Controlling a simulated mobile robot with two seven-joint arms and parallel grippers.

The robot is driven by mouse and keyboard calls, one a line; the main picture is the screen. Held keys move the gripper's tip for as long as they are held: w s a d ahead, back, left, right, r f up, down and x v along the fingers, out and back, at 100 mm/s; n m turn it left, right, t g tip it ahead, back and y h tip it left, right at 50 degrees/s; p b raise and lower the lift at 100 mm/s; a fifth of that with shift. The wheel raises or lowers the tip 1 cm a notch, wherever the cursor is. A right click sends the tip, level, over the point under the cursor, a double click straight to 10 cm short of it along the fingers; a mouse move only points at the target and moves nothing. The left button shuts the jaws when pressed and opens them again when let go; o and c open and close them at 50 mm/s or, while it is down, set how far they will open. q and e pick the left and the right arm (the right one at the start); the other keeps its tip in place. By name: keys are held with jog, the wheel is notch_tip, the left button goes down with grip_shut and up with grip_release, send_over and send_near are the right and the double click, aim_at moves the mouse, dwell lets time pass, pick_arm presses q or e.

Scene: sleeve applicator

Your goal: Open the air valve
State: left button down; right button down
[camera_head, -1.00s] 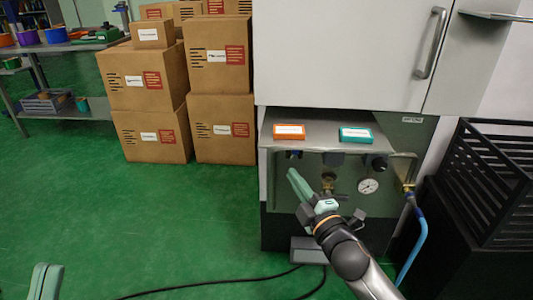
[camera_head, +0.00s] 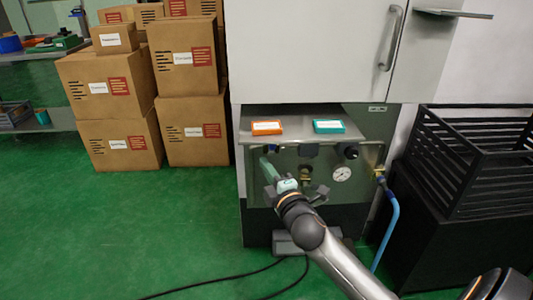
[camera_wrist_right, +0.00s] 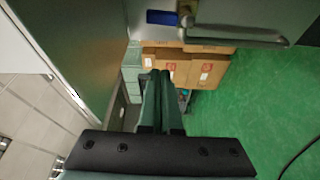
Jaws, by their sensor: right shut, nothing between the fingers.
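The grey machine's front panel (camera_head: 285,165) holds a brass valve-like fitting (camera_head: 305,174) near its middle. I cannot tell for sure which is the air valve. My right gripper (camera_head: 265,162) is shut and empty in front of the panel's left part, left of the middle fitting. In the right wrist view its fingers (camera_wrist_right: 162,78) are together. A brass part (camera_wrist_right: 186,10) and a grey metal bar (camera_wrist_right: 235,36) show at that view's top. My left gripper is not in view.
A round gauge (camera_head: 342,174) sits right of the middle fitting. An orange box (camera_head: 267,128) and a teal box (camera_head: 328,127) lie on the ledge above. A black slatted crate (camera_head: 475,160) stands at right. Cartons (camera_head: 185,75) stand at left.

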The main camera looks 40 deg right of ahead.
aim_at(270, 146)
jog(key=w+d+b, duration=0.1)
jog(key=w, duration=0.1)
jog(key=w+d+b, duration=0.2)
jog(key=w, duration=0.1)
jog(key=w+d+b, duration=0.1)
jog(key=w+d, duration=0.1)
jog(key=shift+w+d, duration=0.15)
jog(key=shift+w, duration=0.1)
jog(key=shift+s+d, duration=0.1)
dwell(0.4)
jog(key=shift+d+p, duration=0.15)
jog(key=shift+p, duration=0.2)
jog(key=shift+s+d+p, duration=0.1)
jog(key=shift+p, duration=0.2)
